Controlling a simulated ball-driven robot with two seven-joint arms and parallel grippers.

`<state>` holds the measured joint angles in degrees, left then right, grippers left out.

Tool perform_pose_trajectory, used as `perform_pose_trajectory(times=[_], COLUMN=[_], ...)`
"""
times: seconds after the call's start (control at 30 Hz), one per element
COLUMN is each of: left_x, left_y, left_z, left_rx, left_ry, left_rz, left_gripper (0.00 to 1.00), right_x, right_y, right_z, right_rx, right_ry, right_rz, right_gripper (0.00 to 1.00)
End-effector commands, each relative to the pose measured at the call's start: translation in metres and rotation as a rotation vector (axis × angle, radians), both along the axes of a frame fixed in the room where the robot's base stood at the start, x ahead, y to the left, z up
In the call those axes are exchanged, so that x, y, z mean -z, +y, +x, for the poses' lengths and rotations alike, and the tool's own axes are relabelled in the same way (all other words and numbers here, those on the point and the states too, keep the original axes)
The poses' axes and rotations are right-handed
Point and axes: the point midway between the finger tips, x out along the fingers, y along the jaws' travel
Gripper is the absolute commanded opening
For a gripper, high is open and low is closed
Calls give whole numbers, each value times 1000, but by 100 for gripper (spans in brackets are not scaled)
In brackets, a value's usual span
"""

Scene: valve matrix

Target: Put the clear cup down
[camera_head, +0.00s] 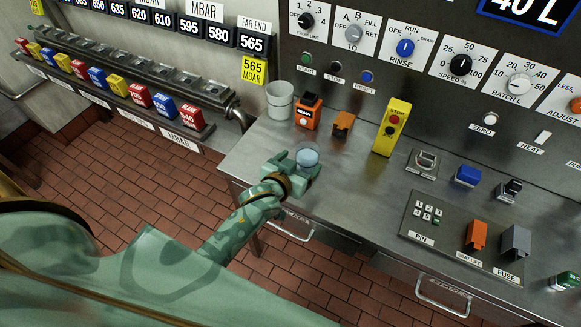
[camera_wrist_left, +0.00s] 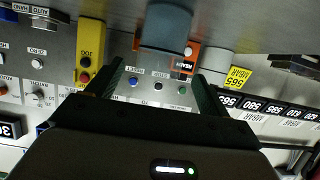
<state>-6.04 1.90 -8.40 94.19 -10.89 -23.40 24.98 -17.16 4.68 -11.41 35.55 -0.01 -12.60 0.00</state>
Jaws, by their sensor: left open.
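The clear cup (camera_head: 307,157) stands upright on the steel counter (camera_head: 262,152), near its left front edge. It looks bluish and see-through. In the left wrist view, which is upside down, the cup (camera_wrist_left: 165,28) is ahead of my fingers, roughly centred between them. My left gripper (camera_head: 305,170) is at the cup, coming from the front left. Its two fingers (camera_wrist_left: 155,72) are spread, with a gap to the cup on each side. I cannot tell how far the fingertips reach along the cup. My right gripper is not in view.
Behind the cup stand a pale grey container (camera_head: 280,103), an orange device (camera_head: 308,113) and an orange block (camera_head: 343,124). A yellow stop box (camera_head: 391,127) stands to the right. Counter between the cup and the yellow box is bare. A drawer handle (camera_head: 290,229) juts out below the front edge.

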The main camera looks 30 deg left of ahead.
Motion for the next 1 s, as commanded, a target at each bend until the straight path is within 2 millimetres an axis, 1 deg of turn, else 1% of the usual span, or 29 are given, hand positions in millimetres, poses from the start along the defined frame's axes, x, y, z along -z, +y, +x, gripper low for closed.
perform_pose_trajectory(times=[0.03,0.1,0.2,0.3,0.47,1.0], left_x=[-7,-13,-18,-22,-24,-23], left_y=[1,1,2,2,2,2], left_z=[-12,-26,-42,-51,-56,-56], left_rx=[0,0,0,-1,-1,-1], left_ry=[1,0,0,-1,-1,-1], left_rz=[0,-1,-1,-1,0,0], left_gripper=[80,80,80,80,80,80], right_x=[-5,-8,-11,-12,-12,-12], right_y=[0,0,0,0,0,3], right_z=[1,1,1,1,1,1], right_rx=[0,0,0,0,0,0], right_ry=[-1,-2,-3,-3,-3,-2], right_rz=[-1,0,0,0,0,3], right_gripper=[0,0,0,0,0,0])
